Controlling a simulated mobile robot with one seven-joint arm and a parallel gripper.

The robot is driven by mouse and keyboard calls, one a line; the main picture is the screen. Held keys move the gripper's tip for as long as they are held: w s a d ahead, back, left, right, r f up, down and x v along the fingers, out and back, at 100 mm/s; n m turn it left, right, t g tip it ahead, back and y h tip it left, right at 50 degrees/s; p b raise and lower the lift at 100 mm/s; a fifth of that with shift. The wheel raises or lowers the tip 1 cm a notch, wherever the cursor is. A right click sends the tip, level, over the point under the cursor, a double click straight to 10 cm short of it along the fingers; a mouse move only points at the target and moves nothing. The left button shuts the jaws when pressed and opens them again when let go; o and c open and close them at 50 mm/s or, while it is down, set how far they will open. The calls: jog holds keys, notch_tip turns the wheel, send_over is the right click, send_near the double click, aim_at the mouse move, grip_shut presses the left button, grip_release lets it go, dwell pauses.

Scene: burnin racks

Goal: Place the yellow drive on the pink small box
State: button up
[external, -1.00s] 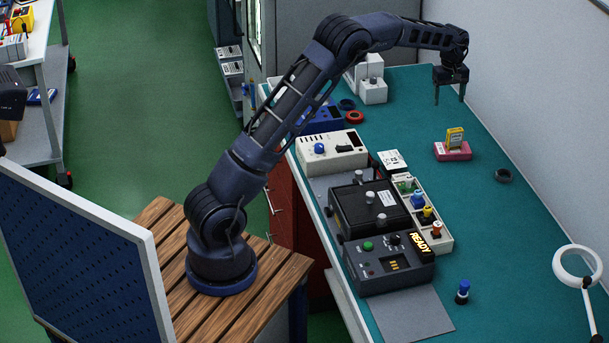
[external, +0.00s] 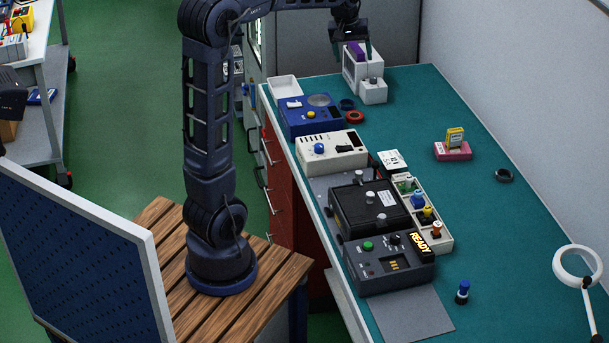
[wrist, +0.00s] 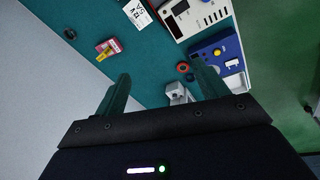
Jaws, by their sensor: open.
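In the wrist view the yellow drive (wrist: 114,43) and the pink box (wrist: 105,50) show small at the upper left. My gripper (external: 350,46) is open and empty, raised near the far end of the bench above a white device. It is well apart from the drive and box. Its two spread fingers (wrist: 160,88) show in the wrist view with nothing between them.
A white device with a purple top (external: 363,75) stands below my gripper. A blue unit (external: 310,118), a cream unit (external: 333,152) and a black READY tester (external: 388,263) line the left bench edge. A dark ring (external: 503,175) and a magnifier lamp (external: 578,265) are at right.

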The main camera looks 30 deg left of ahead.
jog(key=s+a+f+m+t, duration=0.1)
jog(key=s+a+f, duration=0.1)
jog(key=s, duration=0.8)
jog(key=s+a+f+m, duration=0.2)
jog(key=s+a, duration=0.3)
jog(key=s, duration=0.6)
jog(key=s+a+f+m+t+y, duration=0.1)
jog(key=s+a, duration=0.2)
jog(key=s, duration=0.7)
jog(key=shift+s+a+f+m+t, duration=0.25)
jog(key=shift+a+f+m+t, duration=0.05)
jog(key=shift+a+f+m, duration=0.1)
